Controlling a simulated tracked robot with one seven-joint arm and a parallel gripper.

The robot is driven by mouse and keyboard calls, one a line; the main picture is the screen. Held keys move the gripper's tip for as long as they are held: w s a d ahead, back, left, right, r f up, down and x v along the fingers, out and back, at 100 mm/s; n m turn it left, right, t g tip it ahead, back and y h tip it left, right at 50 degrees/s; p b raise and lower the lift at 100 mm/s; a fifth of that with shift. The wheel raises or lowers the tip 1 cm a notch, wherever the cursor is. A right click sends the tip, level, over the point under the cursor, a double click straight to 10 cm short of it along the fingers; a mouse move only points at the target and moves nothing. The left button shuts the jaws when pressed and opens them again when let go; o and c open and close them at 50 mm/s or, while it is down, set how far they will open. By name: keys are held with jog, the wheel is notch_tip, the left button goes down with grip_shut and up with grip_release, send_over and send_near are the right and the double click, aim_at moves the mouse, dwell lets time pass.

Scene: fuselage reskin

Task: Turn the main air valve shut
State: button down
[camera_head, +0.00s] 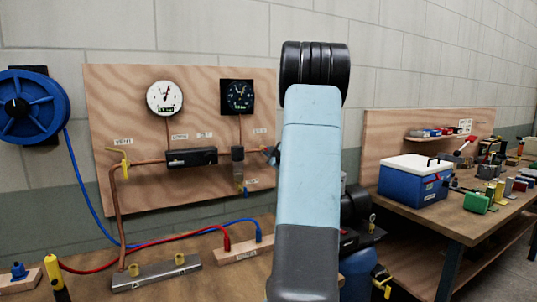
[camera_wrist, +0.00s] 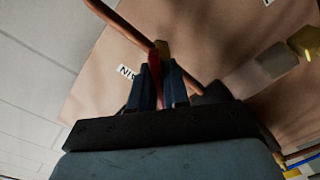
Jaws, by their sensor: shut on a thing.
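In the wrist view, my gripper (camera_wrist: 160,72) is shut on a red lever (camera_wrist: 155,69), which stands between the two dark fingers. A brass valve body (camera_wrist: 163,48) shows just beyond the fingertips, on a copper pipe (camera_wrist: 122,24). A white label (camera_wrist: 126,72) beside it is only partly readable. In the head view, my raised arm hides this lever and most of the gripper. The lever's exact angle to the pipe is hard to tell.
A wooden panel (camera_head: 125,85) carries a white gauge (camera_head: 164,98), a black gauge (camera_head: 237,96), a black block (camera_head: 191,158) and a yellow-handled valve (camera_head: 121,165). Hoses cross the bench below. A blue hose reel (camera_head: 40,105) hangs left; a cooler (camera_head: 411,184) stands on the right bench.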

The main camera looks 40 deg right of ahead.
jog(key=m, duration=0.5)
jog(key=shift+f+m, duration=0.3)
jog(key=m, duration=0.4)
jog(key=shift+m, duration=0.3)
jog(key=c, duration=1.2)
grip_release()
jog(key=shift+r, duration=0.1)
jog(key=v, duration=1.3)
jog(key=shift+s+a, duration=0.15)
jog(key=shift+s, duration=0.15)
